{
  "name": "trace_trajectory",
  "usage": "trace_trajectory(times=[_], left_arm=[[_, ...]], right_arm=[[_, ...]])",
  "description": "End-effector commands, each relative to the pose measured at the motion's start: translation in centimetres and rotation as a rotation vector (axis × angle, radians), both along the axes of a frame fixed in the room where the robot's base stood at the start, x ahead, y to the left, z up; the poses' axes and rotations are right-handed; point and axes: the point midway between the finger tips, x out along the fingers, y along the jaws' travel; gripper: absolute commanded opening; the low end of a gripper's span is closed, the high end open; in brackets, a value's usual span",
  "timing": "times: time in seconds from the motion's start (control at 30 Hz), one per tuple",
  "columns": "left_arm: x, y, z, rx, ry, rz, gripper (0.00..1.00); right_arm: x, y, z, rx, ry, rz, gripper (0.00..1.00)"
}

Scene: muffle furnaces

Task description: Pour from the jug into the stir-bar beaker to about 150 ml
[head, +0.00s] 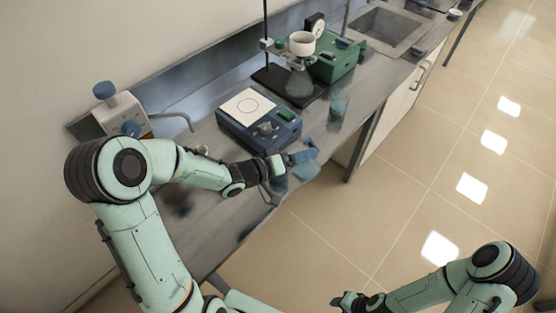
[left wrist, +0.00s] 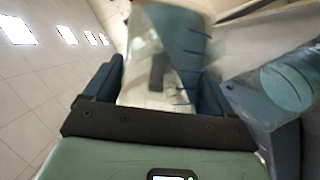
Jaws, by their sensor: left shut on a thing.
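My left gripper (head: 290,160) is shut on a clear graduated vessel, which I take to be the jug (head: 306,171), near the front edge of the bench. In the left wrist view the jug (left wrist: 165,55) sits between the fingers, with blue liquid along one side and dark marks. A bluish vessel (head: 338,108) stands on the bench beyond the gripper, perhaps the stir-bar beaker; its level and any stir bar are too small to make out. A blue-tinted clear vessel (left wrist: 290,80) shows at the right of the wrist view. My right gripper (head: 350,302) is low, away from the bench; its jaws are unclear.
A blue stirrer unit (head: 260,122) with a white top sits behind the left gripper. A stand (head: 290,85) holds a white bowl over a flask. A green device (head: 336,62) and a sink (head: 385,30) lie farther along. Open tiled floor (head: 440,180) is at the right.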

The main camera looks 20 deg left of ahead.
Motion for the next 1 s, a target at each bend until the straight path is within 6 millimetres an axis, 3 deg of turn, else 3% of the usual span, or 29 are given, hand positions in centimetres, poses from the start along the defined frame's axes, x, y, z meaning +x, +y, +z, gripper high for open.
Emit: trace_trajectory(times=[0.5,1.0], left_arm=[[0.2,-0.3,0.5,0.301,-0.1,0.0,0.23],[0.3,-0.3,0.7,0.353,-0.118,0.001,0.23]], right_arm=[[-3.2,0.0,-3.3,0.0,0.037,0.0,0.43],[-3.7,0.0,-3.9,0.0,0.041,0.0,0.43]])
